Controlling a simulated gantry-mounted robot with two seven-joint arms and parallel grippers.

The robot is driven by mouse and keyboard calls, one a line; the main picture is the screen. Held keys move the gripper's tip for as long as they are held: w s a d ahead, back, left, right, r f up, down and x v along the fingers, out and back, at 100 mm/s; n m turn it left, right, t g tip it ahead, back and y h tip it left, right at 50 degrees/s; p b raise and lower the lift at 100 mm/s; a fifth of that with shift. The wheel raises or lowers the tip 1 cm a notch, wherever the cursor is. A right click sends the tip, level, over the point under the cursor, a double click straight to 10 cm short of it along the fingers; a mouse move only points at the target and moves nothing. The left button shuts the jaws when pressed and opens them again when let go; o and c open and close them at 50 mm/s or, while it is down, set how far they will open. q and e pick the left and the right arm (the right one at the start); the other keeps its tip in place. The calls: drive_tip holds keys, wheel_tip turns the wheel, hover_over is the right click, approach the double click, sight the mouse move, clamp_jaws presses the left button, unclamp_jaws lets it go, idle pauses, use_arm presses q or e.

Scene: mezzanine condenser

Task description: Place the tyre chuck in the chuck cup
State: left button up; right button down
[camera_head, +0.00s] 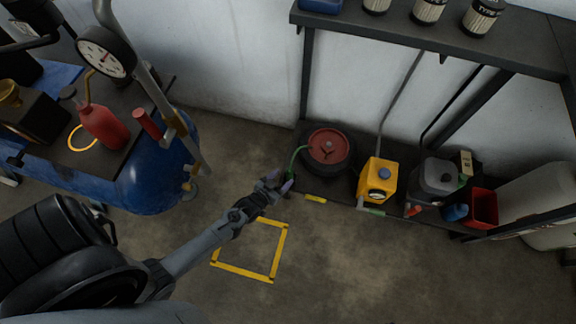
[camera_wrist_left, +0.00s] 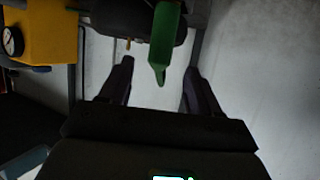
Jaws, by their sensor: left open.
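My left gripper (camera_head: 277,183) is open near the front of the low shelf. In the left wrist view a green piece with a narrow tip (camera_wrist_left: 165,45), perhaps the tyre chuck, hangs between and beyond the open fingers (camera_wrist_left: 158,82); no grip on it shows. In the head view a green hose (camera_head: 294,160) runs from the red-topped reel (camera_head: 327,146) down to the gripper, which partly hides its end. I cannot tell for sure which thing is the chuck cup; a red open container (camera_head: 483,207) and a small blue piece (camera_head: 455,212) stand at the shelf's right end.
A yellow unit with a gauge (camera_head: 378,181) and a grey can (camera_head: 436,180) stand right of the reel. A slanted metal bar rises behind them. A blue tank (camera_head: 160,175) stands at left. A yellow-taped square (camera_head: 246,267) marks the open floor.

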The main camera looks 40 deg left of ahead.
use_arm(q)
drive_tip(key=s+d+r+m+g, duration=0.1)
drive_tip(key=s+d+r+g, duration=0.2)
drive_tip(key=s+r, duration=0.2)
drive_tip(key=s+d+r+m+g+h+p, duration=0.1)
drive_tip(key=s+r, duration=0.4)
drive_tip(key=r, duration=0.6)
drive_tip(key=s+d+r+m+g, duration=0.1)
drive_tip(key=s+d+r+g, duration=0.3)
drive_tip(key=r, duration=0.5)
drive_tip(key=shift+s+d+g+h+p, duration=0.3)
drive_tip(key=shift+s+d+g, duration=0.05)
drive_tip(key=shift+s+g, duration=0.55)
wheel_tip(320, 180, up, 62)
drive_tip(key=p, duration=6.2)
